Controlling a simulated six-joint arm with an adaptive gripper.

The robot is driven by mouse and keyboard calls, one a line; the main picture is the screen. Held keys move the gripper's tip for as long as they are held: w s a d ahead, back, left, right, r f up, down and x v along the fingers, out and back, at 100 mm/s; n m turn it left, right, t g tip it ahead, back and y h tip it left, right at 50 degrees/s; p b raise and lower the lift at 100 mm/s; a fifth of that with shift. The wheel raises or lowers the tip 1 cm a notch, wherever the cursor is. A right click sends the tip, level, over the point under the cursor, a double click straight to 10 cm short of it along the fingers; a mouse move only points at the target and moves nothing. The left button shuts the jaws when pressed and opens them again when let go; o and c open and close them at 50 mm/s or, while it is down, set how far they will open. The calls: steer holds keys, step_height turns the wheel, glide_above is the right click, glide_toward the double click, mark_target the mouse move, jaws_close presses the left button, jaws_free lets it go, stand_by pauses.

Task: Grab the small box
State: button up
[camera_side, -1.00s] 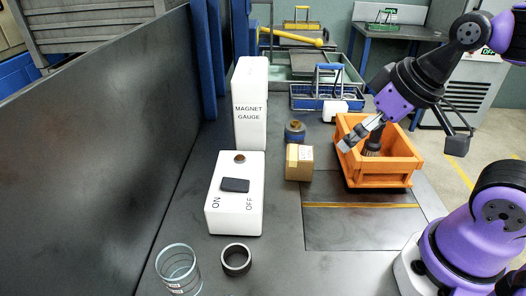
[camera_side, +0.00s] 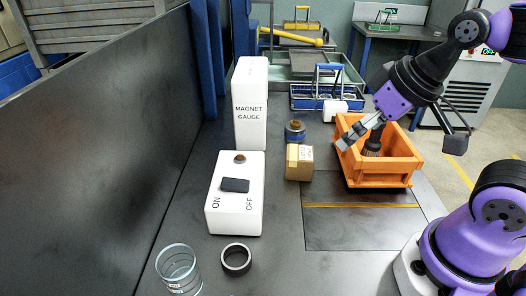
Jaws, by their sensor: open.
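The small box (camera_side: 299,163) is a brown cardboard box with a pale label. It stands upright on the dark table, left of the orange crate. My gripper (camera_side: 352,143) is open and empty, with its fingers pointing down and left. It hangs above the left side of the crate, to the right of the small box and apart from it.
The orange crate (camera_side: 374,181) has a dark brush-like item (camera_side: 372,146) in it. A small blue-and-brown can (camera_side: 295,131) stands behind the box. The white ON/OFF block (camera_side: 228,214), MAGNET GAUGE block (camera_side: 250,128), dark ring (camera_side: 236,259) and glass (camera_side: 178,268) are left. The table in front of the box is clear.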

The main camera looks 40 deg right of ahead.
steer(key=m, duration=0.1)
steer(key=m+g, duration=0.5)
steer(key=m, duration=2)
glide_above(300, 153)
steer(key=f, duration=0.5)
steer(key=shift+s+a+f, duration=0.15)
steer(key=shift+s+f, duration=0.05)
steer(key=shift+w+f+m+g, duration=0.2)
steer(key=shift+f+m+g, duration=0.1)
steer(key=shift+m, duration=0.2)
step_height(300, 153, down, 5)
steer(key=shift+r, duration=0.1)
steer(key=f, duration=0.5)
steer(key=shift+d+f, duration=0.3)
steer(key=shift+f, duration=0.05)
steer(key=c, duration=1.3)
